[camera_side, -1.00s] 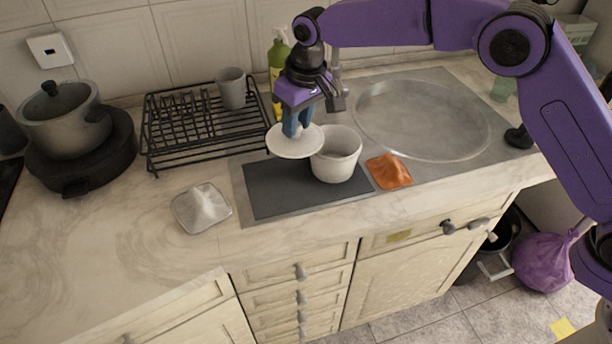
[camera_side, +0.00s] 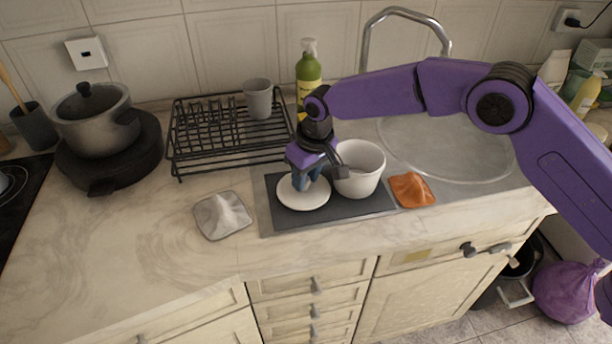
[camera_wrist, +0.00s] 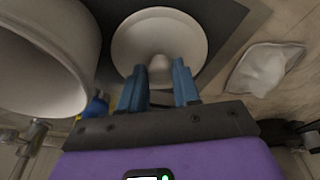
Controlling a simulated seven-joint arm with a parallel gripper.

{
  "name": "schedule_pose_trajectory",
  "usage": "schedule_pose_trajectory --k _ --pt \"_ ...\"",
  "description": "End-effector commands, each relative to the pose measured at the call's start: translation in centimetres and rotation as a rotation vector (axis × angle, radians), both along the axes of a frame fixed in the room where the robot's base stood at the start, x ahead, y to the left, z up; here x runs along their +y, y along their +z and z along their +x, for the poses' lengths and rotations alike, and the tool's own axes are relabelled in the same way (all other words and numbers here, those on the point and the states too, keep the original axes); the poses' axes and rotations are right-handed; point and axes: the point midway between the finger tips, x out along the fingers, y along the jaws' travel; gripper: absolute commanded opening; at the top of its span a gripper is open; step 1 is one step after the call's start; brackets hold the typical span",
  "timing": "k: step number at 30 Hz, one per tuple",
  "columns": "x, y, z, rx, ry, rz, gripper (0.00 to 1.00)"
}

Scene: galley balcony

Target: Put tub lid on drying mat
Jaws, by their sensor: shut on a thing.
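The white round tub lid (camera_side: 303,196) is at the left part of the dark grey drying mat (camera_side: 340,208), low over it or touching it; I cannot tell which. It lies about level. My gripper (camera_side: 305,183) is above the lid with its blue fingers shut on the lid's knob. In the wrist view the lid (camera_wrist: 160,38) shows below the fingers (camera_wrist: 160,85), its knob between them. The white tub (camera_side: 360,168) stands upright on the mat just right of the lid. It also shows in the wrist view (camera_wrist: 45,60) at the left.
A black dish rack (camera_side: 215,135) with a grey cup (camera_side: 258,98) and a green bottle (camera_side: 308,75) stand behind. The front-left counter is clear.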

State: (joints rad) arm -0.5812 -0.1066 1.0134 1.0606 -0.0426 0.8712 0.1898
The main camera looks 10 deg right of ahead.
Motion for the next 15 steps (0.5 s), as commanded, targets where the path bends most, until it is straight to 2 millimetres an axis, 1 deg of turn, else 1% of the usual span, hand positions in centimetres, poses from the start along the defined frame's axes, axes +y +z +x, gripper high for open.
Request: schedule_pose_trajectory --k 3,10,14,15 --pt "-0.01 -0.53 0.01 0.0 0.0 0.0 0.0" --pt "0.01 -0.52 0.01 -0.001 0.0 0.0 0.0" --pt "0.0 -0.84 0.0 0.0 0.0 0.0 0.0" --pt "0.01 -0.81 0.0 -0.001 0.0 0.0 0.41"
